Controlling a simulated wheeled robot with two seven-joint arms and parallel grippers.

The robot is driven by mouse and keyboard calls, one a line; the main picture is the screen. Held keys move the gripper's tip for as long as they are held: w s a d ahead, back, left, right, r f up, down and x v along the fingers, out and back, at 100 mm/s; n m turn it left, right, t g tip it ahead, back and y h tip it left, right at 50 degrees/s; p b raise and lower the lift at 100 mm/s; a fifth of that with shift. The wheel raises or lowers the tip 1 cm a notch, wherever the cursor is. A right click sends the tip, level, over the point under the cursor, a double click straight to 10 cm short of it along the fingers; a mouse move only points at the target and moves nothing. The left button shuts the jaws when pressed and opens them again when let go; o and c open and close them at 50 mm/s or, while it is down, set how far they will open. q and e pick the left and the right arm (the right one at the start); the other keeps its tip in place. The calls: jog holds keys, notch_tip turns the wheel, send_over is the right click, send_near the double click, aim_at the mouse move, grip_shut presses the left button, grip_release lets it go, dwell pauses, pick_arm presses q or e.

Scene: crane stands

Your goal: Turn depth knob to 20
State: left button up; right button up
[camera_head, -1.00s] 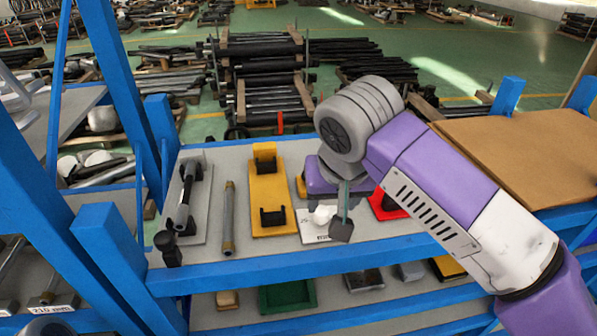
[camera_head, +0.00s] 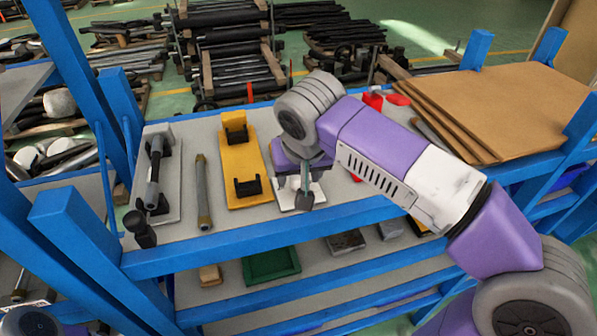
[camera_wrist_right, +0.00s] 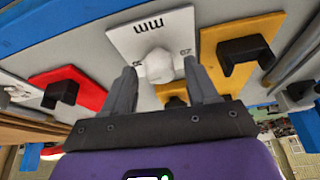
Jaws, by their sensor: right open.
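The depth knob (camera_wrist_right: 157,66) is a white round knob on a white square plate (camera_wrist_right: 122,37) marked "mm", with small numbers at its edge. The plate shows partly in the head view (camera_head: 318,196), lying on the grey shelf top. My right gripper (camera_head: 303,190) is over the plate and hides most of the knob there. In the right wrist view my right gripper (camera_wrist_right: 162,82) is open, with one finger on each side of the knob. I cannot tell whether either finger touches it. The knob's exact setting is not readable. My left gripper is not in view.
A red fixture (camera_wrist_right: 70,88) is on the plate's other side. Brown boards (camera_head: 500,105) lie on the right. Blue rails (camera_head: 260,240) edge the shelf.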

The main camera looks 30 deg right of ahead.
jog(key=c, duration=1)
jog(key=shift+c, duration=0.2)
